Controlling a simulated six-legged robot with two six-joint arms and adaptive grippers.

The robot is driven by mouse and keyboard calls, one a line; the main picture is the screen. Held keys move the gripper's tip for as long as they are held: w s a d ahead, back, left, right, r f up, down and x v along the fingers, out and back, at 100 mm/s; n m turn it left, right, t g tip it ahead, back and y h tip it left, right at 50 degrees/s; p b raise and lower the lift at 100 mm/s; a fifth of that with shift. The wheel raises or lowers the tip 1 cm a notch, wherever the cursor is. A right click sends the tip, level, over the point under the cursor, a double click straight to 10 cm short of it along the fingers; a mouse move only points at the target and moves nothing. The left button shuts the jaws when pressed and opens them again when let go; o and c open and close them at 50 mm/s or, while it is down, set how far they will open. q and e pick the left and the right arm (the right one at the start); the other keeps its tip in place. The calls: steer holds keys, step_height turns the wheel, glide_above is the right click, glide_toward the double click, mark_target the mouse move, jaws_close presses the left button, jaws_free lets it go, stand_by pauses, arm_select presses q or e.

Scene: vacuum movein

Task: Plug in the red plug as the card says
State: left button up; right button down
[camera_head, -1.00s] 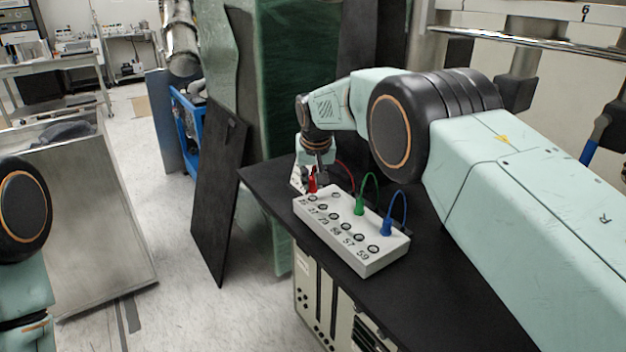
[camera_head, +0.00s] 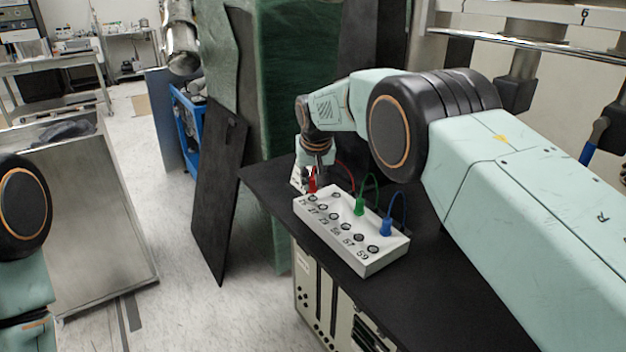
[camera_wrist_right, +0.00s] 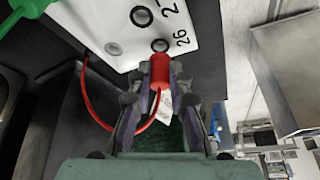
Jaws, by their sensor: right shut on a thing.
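My right gripper (camera_head: 318,176) is shut on the red plug (camera_head: 312,184) at the far left end of the white socket box (camera_head: 372,266). In the right wrist view the red plug (camera_wrist_right: 160,70) sits between the fingers (camera_wrist_right: 160,82), its tip close to the hole marked 26 (camera_wrist_right: 160,45). I cannot tell whether the tip touches the box or is in the hole. A red lead (camera_wrist_right: 92,105) loops off the plug. A white card (camera_head: 297,179) stands partly hidden behind the gripper; its text is unreadable. My left gripper is out of view.
The green plug (camera_head: 360,206) and blue plug (camera_head: 386,227) stand upright in the box's back row. Numbered holes run along its front. The black tabletop (camera_head: 420,290) is bare in front. A dark panel (camera_head: 218,200) leans left of the table.

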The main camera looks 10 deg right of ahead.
steer(key=shift+p, duration=0.3)
steer(key=shift+f+b, duration=0.45)
steer(key=shift+f, duration=0.5)
stand_by(1.2)
steer(key=c, duration=1.2)
jaws_free()
steer(key=shift+o, duration=0.2)
steer(key=v, duration=1.2)
steer(key=shift+r, duration=0.1)
